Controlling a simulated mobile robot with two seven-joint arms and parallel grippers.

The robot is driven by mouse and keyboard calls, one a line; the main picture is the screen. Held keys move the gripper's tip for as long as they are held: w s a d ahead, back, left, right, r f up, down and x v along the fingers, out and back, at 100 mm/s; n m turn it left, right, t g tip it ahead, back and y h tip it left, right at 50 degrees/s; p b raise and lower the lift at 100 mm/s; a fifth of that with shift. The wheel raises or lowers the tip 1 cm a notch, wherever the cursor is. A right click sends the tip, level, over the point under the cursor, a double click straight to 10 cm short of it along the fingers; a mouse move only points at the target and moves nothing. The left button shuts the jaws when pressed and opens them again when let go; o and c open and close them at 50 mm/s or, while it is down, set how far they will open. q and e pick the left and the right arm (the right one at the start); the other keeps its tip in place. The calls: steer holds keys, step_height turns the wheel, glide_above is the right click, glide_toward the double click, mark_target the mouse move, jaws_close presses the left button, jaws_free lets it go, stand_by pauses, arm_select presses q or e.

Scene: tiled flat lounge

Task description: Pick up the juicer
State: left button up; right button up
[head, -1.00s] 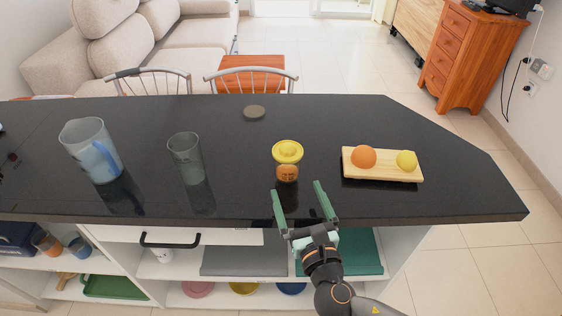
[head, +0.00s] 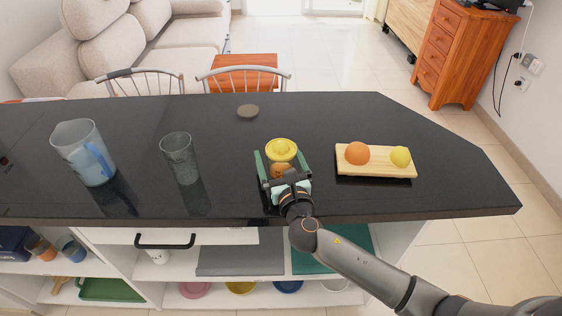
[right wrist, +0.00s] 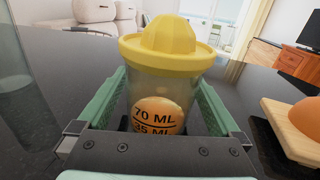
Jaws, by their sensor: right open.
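My right gripper (head: 281,161) is open, with one green finger on each side of the juicer's cup. In the right wrist view a small gap shows beside the cup at each finger. The gripper hides part of the lower cup in the head view. My left gripper is not in view.
A wooden board (head: 376,171) with an orange (head: 357,153) and a lemon (head: 400,156) lies right of the juicer.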

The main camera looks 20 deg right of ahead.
mark_target(287, 148)
steer(key=shift+c, duration=0.2)
steer(key=c, duration=1.4)
steer(key=shift+w+r, duration=0.1)
steer(key=shift+r, duration=0.35)
step_height(287, 148, up, 2)
steer(key=shift+r+p, duration=0.25)
steer(key=shift+p, duration=0.5)
steer(key=s+r, duration=0.1)
steer(key=s+r+p, duration=0.1)
steer(key=r, duration=0.1)
steer(key=s+r+p, duration=0.1)
steer(key=s+r, duration=0.1)
steer(key=shift+d, duration=0.4)
steer(key=s+d+r, duration=0.1)
steer(key=s+r, duration=0.3)
steer(key=s, duration=0.5)
steer(key=shift+s+d+r+p, duration=0.2)
steer(key=shift+s+d+p, duration=0.2)
steer(key=shift+p, duration=0.05)
